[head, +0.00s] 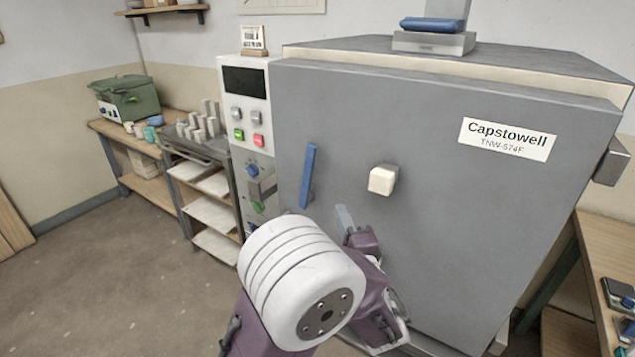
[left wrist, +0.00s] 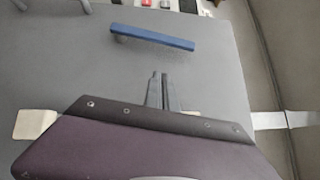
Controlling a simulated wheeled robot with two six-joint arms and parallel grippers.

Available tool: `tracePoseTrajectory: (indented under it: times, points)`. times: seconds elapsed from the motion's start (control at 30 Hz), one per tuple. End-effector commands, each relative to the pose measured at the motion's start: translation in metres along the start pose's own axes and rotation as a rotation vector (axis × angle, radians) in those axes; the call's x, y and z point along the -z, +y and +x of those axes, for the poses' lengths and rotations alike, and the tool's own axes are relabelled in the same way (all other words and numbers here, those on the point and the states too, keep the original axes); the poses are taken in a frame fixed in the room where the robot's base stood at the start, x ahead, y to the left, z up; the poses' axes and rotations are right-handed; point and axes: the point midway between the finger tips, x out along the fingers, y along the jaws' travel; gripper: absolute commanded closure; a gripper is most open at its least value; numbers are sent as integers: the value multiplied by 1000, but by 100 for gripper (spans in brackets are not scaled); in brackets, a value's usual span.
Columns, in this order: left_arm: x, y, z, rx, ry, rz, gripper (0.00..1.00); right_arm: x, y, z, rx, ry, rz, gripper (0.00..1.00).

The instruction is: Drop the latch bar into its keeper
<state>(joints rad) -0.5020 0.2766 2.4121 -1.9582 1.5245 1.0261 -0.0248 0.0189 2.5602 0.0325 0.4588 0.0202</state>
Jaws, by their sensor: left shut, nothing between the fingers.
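A blue bar (head: 308,176), which looks like the latch bar, stands nearly upright near the left edge of the grey kiln door. It also shows in the left wrist view (left wrist: 152,37), with a short post under one end. A grey bracket (head: 262,187) on the control panel to its left may be the keeper. The bar's free end is apart from it. My left gripper (head: 341,209) is in front of the door, right of the bar's lower end. Its fingers (left wrist: 158,76) are together, empty and apart from the bar. My right gripper is not in view.
A cream block (head: 382,180) on a stem sticks out of the door, above and right of my left gripper; it also shows in the left wrist view (left wrist: 33,124). The white control panel (head: 245,110) with knobs and buttons stands left of the door. A workbench (head: 600,260) is at right.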

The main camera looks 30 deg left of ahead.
Motion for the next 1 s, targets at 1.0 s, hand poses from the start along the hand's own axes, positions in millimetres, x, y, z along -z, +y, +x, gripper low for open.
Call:
tracePoseTrajectory:
  times: [1.0]
  points:
    - [-29,0,126,-1,-1,0,100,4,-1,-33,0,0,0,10]
